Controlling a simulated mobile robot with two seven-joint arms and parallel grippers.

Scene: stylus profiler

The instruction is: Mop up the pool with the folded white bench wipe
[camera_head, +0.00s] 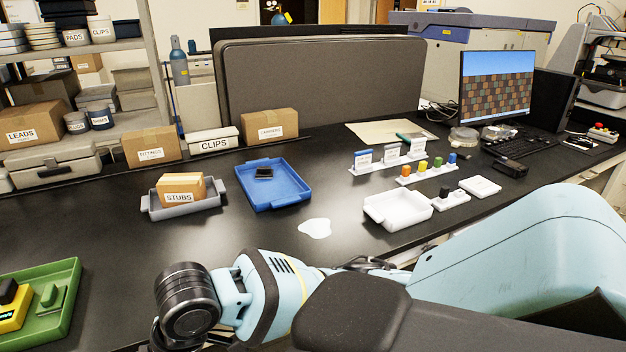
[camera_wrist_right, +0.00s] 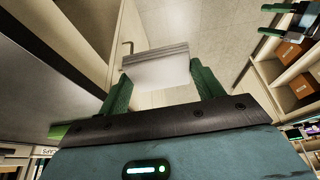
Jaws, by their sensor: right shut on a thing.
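The pool (camera_head: 315,228) is a small pale puddle on the black bench top, in front of the blue tray and left of the white tray. My right gripper (camera_wrist_right: 155,80) is shut on the folded white bench wipe (camera_wrist_right: 156,66), which sits between its green fingers in the right wrist view. In the head view my right arm reaches across the front of the bench; its gripper and the wipe are hidden there. My left gripper (camera_wrist_right: 268,19) seems to show at the upper right of the right wrist view, its green fingers apart and empty.
A blue tray (camera_head: 292,198) with a small dark item, a grey tray (camera_head: 152,207) with a STUBS box (camera_head: 182,187), and a white tray (camera_head: 378,217) stand around the pool. A green tray (camera_head: 68,282) is at the lower left. Bare bench surrounds the pool.

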